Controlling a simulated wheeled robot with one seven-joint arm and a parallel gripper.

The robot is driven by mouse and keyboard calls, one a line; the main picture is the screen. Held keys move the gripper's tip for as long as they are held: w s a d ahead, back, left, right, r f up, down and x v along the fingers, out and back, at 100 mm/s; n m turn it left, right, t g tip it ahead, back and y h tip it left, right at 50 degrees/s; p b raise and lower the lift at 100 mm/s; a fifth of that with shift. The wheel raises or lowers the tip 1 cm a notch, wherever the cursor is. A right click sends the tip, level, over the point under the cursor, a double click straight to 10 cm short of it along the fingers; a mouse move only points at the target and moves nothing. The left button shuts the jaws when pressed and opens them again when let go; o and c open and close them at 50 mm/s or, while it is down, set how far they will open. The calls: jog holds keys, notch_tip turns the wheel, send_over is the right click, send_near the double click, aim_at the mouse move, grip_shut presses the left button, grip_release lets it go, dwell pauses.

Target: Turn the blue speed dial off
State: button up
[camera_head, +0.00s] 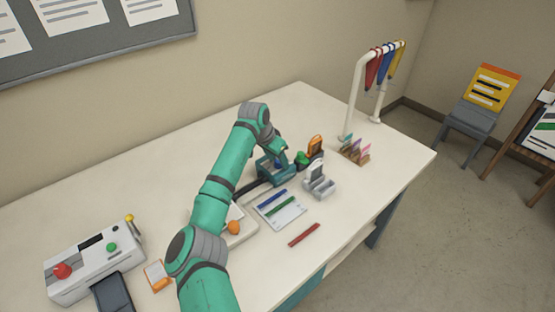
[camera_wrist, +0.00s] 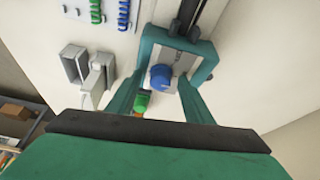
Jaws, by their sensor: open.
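The blue speed dial (camera_wrist: 160,77) sits on a small grey plate inside a teal frame (camera_wrist: 178,36) in the wrist view. My gripper (camera_wrist: 161,80) is open, with one finger on each side of the dial in that view. I cannot tell whether either finger touches it. In the head view my gripper (camera_head: 276,152) is low over the teal frame (camera_head: 274,172) on the table, and the arm's end partly hides the dial. Which way the dial points is not clear.
A green part (camera_wrist: 142,103) lies close by the left finger. A grey holder (camera_head: 320,186), an orange-topped item (camera_head: 316,143) and a sheet with blue and green combs (camera_head: 280,211) are near. A white machine with red and green buttons (camera_head: 92,266) stands at left.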

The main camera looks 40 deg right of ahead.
jog(key=c, duration=1)
jog(key=shift+a, duration=0.1)
jog(key=shift+c, duration=0.2)
jog(key=n+t, duration=0.1)
jog(key=n, duration=0.2)
jog(key=n+y, duration=0.1)
jog(key=n, duration=0.1)
jog(key=shift+s+d+n+t, duration=0.2)
jog(key=shift+n+t, duration=0.2)
jog(key=n+y, duration=0.1)
jog(key=n, duration=0.2)
jog(key=n+t+y, duration=0.1)
jog(key=n, duration=0.2)
jog(key=shift+d, duration=0.1)
jog(key=shift+t, duration=0.3)
jog(key=o, duration=1)
